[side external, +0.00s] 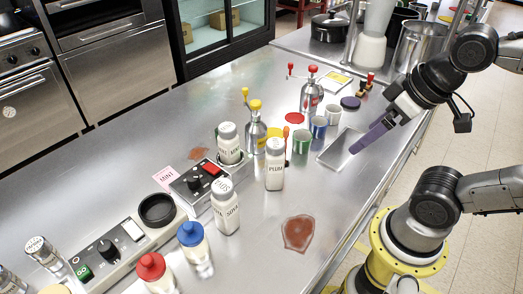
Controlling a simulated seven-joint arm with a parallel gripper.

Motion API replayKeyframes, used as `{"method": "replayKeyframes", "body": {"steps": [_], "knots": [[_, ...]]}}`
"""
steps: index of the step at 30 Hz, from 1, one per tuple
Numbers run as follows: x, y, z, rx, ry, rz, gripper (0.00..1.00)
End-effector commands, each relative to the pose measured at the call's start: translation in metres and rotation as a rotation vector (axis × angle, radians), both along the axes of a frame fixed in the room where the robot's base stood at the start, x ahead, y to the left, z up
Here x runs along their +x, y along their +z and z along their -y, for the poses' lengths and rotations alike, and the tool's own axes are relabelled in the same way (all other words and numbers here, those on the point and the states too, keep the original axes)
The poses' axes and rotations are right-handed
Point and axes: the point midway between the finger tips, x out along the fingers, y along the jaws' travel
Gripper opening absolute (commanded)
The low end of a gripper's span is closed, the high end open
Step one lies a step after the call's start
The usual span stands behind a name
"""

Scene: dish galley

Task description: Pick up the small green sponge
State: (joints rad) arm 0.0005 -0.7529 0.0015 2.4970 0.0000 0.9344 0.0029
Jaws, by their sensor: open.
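I cannot make out a small green sponge in the side external view. My gripper (366,141) is at the right, reaching down and left with long purple fingers. It is open, and no object shows between the fingers. Its tips are over or near a shallow metal tray (328,157) on the counter; the exact height is unclear. The tray's visible part looks empty, and the fingers hide some of it. The green thing nearest the gripper is a green cup (301,143), to the left of the tray.
A blue cup (319,128) and a whitish cup (333,115) stand behind the tray. A PLUM shaker (275,165) and red- and yellow-topped bottles stand to the left. A reddish-brown spill (298,233) lies in front. The counter's left middle (130,145) is bare.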

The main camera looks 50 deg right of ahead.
Motion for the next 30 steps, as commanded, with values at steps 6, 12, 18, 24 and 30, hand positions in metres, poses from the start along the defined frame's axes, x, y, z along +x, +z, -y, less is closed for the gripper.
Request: {"method": "replayKeyframes", "body": {"steps": [6,12,18,24,30], "knots": [[0.006,0.002,0.000,-0.002,0.004,0.031,0.88],[0.006,0.002,0.000,-0.001,0.003,0.031,0.88],[0.005,0.002,0.000,-0.021,0.042,0.023,0.88],[0.008,0.032,0.007,-0.161,0.246,0.016,0.88],[0.045,0.085,0.016,-0.323,0.474,-0.031,0.88]]}}
